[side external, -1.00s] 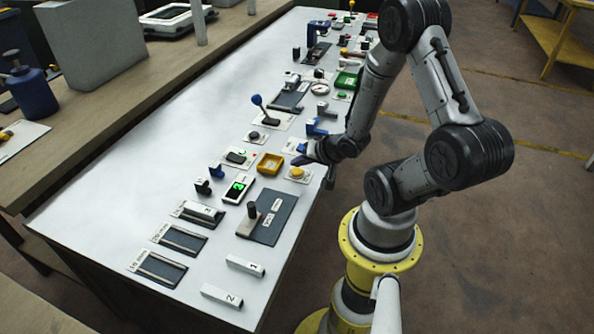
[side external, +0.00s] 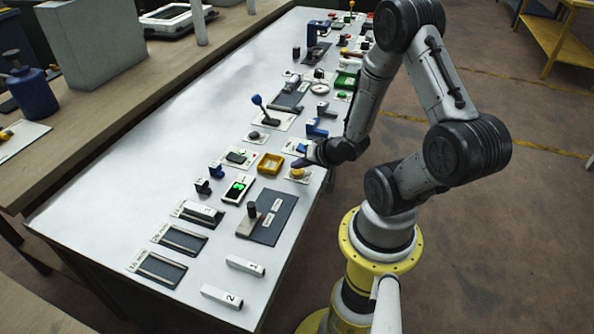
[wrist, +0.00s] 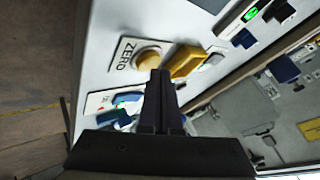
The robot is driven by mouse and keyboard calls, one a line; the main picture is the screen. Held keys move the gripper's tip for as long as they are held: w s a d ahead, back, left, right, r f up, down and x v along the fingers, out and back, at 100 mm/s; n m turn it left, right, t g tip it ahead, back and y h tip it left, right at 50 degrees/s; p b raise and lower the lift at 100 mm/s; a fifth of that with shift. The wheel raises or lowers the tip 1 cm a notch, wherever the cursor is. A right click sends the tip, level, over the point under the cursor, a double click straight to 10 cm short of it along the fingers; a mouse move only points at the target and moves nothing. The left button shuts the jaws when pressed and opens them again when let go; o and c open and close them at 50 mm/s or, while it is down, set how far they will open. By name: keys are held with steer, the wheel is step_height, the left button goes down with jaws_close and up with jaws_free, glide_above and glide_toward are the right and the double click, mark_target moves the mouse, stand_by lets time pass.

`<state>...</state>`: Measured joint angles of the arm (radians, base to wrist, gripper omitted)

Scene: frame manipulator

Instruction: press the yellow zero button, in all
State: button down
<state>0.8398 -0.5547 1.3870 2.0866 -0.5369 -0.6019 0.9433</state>
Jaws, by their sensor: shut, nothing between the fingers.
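The yellow zero button (side external: 296,172) sits on a small white plate at the right edge of the white table. In the wrist view the round yellow button (wrist: 148,59) stands beside the printed word ZERO on its plate (wrist: 125,54). My gripper (side external: 299,163) is shut and empty, with its dark fingertips right at the button in the side view. In the wrist view the closed fingertips (wrist: 160,74) overlap the button's lower right edge. I cannot tell whether they touch it or press it down.
A yellow square tray (side external: 281,164) lies just left of the button. A white device with a green display (side external: 238,188) and a dark plate with a black knob (side external: 252,210) are nearer the front. A blue block (side external: 316,127) and several other fixtures stand farther back.

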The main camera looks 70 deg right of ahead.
mark_target(299, 173)
steer(key=shift+f, duration=0.45)
stand_by(0.6)
steer(key=shift+r, duration=0.9)
steer(key=shift+r, duration=2.5)
